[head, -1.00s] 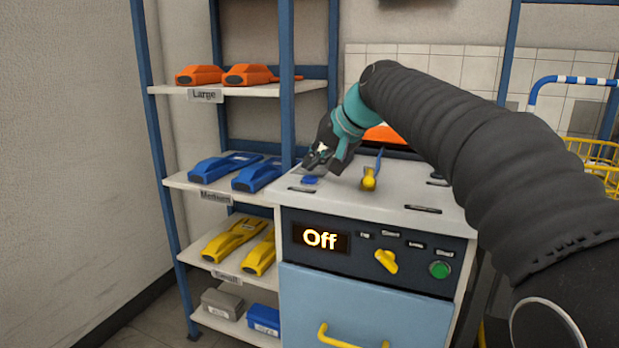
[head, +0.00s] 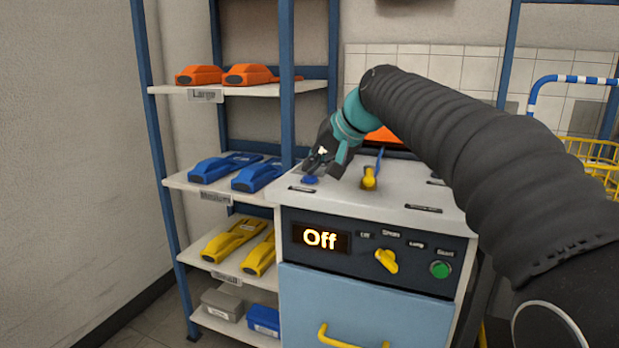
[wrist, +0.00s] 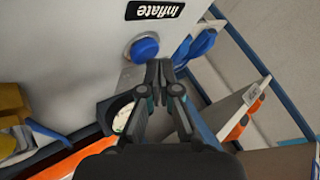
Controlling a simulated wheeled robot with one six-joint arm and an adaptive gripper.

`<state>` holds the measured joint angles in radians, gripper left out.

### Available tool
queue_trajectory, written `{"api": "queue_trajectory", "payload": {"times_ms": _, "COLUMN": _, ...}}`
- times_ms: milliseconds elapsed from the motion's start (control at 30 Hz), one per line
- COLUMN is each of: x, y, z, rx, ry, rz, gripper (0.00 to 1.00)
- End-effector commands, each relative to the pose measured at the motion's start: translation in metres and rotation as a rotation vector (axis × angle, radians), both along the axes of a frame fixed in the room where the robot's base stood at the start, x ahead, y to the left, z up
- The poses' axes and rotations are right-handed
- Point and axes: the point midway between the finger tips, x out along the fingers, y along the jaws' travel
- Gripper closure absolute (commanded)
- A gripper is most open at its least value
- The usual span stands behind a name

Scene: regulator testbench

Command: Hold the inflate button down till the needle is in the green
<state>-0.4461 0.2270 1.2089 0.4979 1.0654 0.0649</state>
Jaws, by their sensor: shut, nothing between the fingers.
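The blue inflate button (head: 310,180) is on the white bench top, near its left edge. In the wrist view the round blue button (wrist: 144,49) shows beside a black "Inflate" label (wrist: 154,10). My gripper (head: 317,166) is just above the button in the head view. In the wrist view my gripper's fingertips (wrist: 159,68) are together, empty, and close beside the button. I cannot tell whether they touch it. No gauge needle or green band can be made out in either view.
A yellow valve (head: 369,178) with a blue lever stands right of the button. A shelf rack (head: 222,91) with orange, blue and yellow tools stands close on the left.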

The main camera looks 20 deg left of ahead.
Motion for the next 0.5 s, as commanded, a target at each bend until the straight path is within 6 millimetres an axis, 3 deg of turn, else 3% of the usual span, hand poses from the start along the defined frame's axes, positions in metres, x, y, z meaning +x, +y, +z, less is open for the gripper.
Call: {"api": "queue_trajectory", "payload": {"times_ms": 500, "x": -0.0001, "y": 0.0000, "z": -0.0046, "rx": 0.000, "ry": 0.000, "rz": 0.000, "gripper": 1.00}}
